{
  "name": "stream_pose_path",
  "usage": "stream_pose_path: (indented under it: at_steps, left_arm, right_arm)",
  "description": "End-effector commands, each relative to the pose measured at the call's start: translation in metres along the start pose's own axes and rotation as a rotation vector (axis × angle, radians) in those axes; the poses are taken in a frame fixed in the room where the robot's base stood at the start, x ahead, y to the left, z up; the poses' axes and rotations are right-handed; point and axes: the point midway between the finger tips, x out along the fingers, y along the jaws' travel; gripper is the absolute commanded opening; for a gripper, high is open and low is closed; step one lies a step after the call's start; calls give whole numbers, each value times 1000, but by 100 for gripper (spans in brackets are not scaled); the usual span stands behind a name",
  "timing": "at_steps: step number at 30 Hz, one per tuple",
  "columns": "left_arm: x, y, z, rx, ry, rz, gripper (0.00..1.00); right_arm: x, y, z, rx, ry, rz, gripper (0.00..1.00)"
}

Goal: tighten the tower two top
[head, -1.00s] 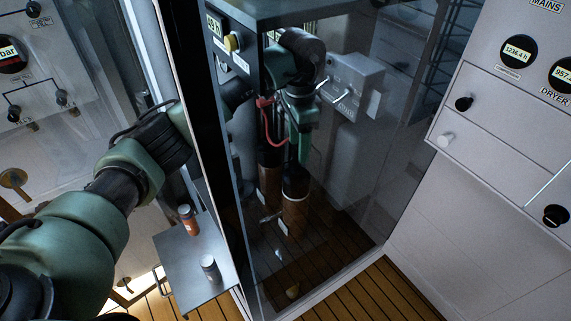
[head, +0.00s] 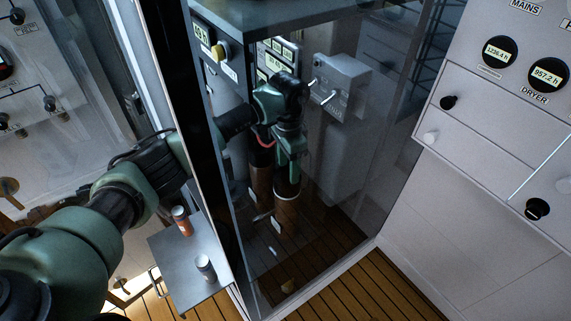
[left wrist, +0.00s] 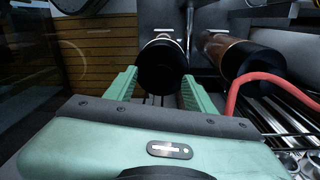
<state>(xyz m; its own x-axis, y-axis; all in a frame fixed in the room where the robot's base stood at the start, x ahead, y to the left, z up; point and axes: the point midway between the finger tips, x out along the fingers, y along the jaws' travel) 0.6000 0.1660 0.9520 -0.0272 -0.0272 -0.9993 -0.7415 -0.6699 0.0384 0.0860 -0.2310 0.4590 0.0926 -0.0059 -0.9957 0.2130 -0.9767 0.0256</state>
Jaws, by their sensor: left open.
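Two copper-coloured towers with black tops stand inside the glass-fronted cabinet: a front one (head: 287,212) and one behind it to the left (head: 260,180). I cannot read which is tower two. My left gripper (head: 288,168) is just above the front tower, pointing down. In the left wrist view its two green fingers (left wrist: 158,78) are apart, and a black tower top (left wrist: 160,68) shows between and beyond them. I cannot tell whether they touch it. The other tower (left wrist: 228,50), with a black end, is to the right. My right gripper is not in view.
A red hose (left wrist: 262,78) runs close to the right of my left gripper. A grey box with levers (head: 340,85) is on the cabinet's back wall. A small shelf (head: 180,265) outside holds two canisters. The cabinet frame stands close beside my arm.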

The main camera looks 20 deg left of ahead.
Motion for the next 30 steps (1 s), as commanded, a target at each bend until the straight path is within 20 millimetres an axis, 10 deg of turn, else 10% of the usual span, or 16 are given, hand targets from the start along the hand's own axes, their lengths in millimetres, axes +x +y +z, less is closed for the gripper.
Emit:
stream_pose_path:
  at_steps: [7,30]
  left_arm:
    - [0,0,0,0,-1,0,1]
    - [0,1,0,337,-13,-1,0]
  right_arm:
    - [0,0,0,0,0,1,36]
    - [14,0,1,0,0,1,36]
